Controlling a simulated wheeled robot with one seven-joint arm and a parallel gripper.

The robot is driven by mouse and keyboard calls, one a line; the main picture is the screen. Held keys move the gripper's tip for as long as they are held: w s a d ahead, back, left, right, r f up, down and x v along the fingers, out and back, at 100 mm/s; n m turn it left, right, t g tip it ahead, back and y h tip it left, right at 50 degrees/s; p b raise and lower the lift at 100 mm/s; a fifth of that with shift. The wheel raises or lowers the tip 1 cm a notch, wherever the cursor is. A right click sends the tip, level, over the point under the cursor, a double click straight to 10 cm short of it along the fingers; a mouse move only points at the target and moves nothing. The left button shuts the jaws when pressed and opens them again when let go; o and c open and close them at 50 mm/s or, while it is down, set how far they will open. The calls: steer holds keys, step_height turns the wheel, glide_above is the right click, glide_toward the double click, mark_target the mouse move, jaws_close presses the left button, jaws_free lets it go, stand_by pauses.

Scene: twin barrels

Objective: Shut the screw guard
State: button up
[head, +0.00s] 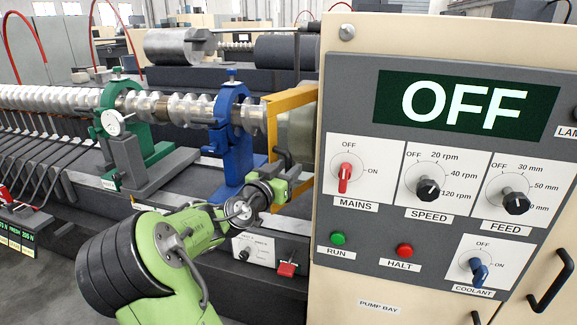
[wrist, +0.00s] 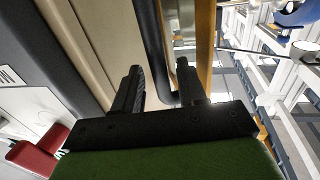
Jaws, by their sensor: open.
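The screw guard (head: 290,97) has a yellow frame and a see-through pane. In the head view it stands at the right end of the long metal screw (head: 60,98), partly hidden by the control cabinet; most of the screw is uncovered. In the wrist view its yellow frame (wrist: 205,45) runs upright, with a dark bar handle (wrist: 152,40) beside it. My gripper (wrist: 160,68) is open, its two black fingers either side of the handle in the picture. I cannot tell whether they touch it. In the head view my gripper (head: 285,185) is by the guard's lower part, fingertips unclear.
The control cabinet (head: 335,235) stands close on the right, its screen reading OFF. A blue rest (head: 232,130) and a green rest (head: 125,135) stand around the screw to the left. A red switch (head: 287,269) sits on a panel below my gripper.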

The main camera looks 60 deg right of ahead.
steer(key=shift+d, duration=0.75)
steer(key=shift+c, duration=0.5)
jaws_close()
steer(key=shift+w, duration=0.1)
